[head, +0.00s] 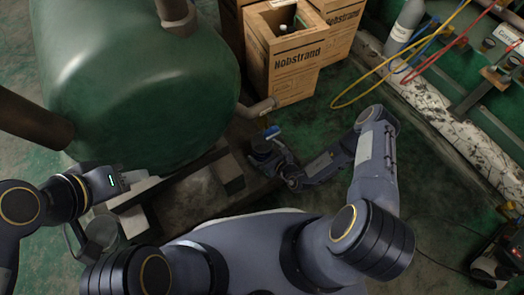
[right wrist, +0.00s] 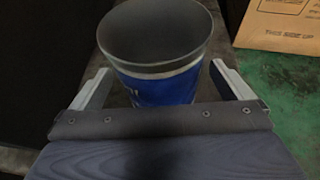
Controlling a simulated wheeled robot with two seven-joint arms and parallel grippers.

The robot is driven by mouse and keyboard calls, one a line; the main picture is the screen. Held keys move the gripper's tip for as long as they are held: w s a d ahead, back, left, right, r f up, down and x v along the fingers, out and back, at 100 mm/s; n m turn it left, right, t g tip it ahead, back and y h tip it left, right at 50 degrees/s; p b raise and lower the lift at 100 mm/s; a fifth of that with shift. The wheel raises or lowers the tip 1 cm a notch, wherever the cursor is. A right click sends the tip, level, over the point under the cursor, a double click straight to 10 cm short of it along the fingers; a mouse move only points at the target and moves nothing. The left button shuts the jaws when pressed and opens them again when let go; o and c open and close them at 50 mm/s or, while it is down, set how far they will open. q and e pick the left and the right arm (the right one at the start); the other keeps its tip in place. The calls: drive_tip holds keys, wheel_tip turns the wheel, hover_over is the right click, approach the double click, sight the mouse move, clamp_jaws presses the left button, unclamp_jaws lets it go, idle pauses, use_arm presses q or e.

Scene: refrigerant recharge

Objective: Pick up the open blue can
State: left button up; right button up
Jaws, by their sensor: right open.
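The open blue can (right wrist: 165,90) stands in front of my right gripper in the right wrist view. Its top is open, its inside is dark grey and its side is blue below a grey rim. My right gripper (right wrist: 160,74) is open, with one finger on each side of the can and visible gaps to it. In the head view a bit of the blue can (head: 273,132) shows at my right gripper (head: 266,148), low beside the green tank. My left gripper (head: 128,186) is at the left, near the tank's base; its fingers are not clear.
A big green tank (head: 135,80) fills the upper left. A pipe stub (head: 257,107) juts from it near my right gripper. Cardboard boxes (head: 297,75) stand behind, one holding a bottle. Yellow, blue and red hoses (head: 385,65) lie right. Green floor (head: 440,190) is open at right.

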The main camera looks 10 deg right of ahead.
drive_tip(key=shift+x, duration=1.05)
use_arm(q)
drive_tip(key=shift+f, duration=0.5)
use_arm(e)
drive_tip(key=c, duration=1.2)
use_arm(q)
drive_tip(key=shift+r, duration=0.1)
use_arm(e)
drive_tip(key=shift+d+r, duration=0.1)
drive_tip(key=shift+r, duration=0.05)
drive_tip(key=shift+c, duration=0.2)
